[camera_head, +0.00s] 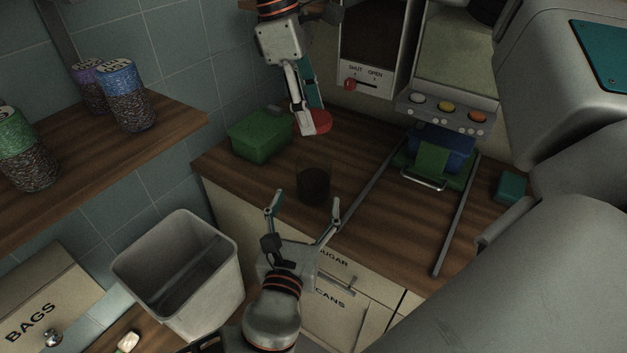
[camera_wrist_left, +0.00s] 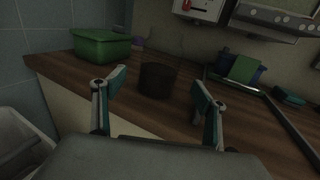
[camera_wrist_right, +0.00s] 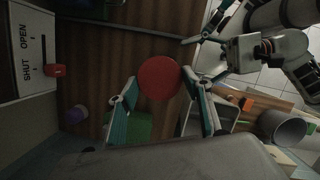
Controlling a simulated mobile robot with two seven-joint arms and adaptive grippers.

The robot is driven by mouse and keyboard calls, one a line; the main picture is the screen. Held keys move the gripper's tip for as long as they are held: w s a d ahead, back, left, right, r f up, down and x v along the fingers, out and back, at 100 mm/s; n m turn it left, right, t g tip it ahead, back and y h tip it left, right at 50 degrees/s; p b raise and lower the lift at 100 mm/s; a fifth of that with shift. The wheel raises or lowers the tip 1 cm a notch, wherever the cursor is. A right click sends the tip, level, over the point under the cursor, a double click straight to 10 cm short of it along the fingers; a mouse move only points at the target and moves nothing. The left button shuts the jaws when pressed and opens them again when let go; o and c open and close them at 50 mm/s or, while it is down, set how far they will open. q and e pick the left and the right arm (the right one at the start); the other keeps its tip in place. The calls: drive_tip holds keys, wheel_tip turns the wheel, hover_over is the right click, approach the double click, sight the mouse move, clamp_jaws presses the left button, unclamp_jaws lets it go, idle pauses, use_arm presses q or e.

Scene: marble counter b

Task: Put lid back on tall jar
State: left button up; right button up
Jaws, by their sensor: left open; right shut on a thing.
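The tall jar (camera_head: 314,186) stands upright on the wooden counter, clear above with dark contents; no lid is on it. In the left wrist view the jar (camera_wrist_left: 157,80) appears between the fingers, beyond their tips. My left gripper (camera_head: 303,203) is open and empty, in front of the jar at the counter's front edge. My right gripper (camera_head: 309,127) is shut on the round red lid (camera_head: 320,121) and holds it behind the jar in the head view. The lid (camera_wrist_right: 159,78) shows between the fingertips in the right wrist view. Its underside is hidden.
A green box (camera_head: 260,136) stands at the counter's left back, with a small purple item (camera_wrist_right: 76,114) nearby. Metal rails and a dispenser (camera_head: 445,112) are to the right. A grey bin (camera_head: 181,270) and a jar shelf (camera_head: 100,165) are at left.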

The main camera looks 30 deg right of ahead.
sight(310, 189)
use_arm(q)
drive_tip(key=x, duration=0.7)
drive_tip(key=shift+a, duration=0.1)
drive_tip(key=c, duration=1.7)
use_arm(e)
drive_tip(key=shift+f, duration=2.55)
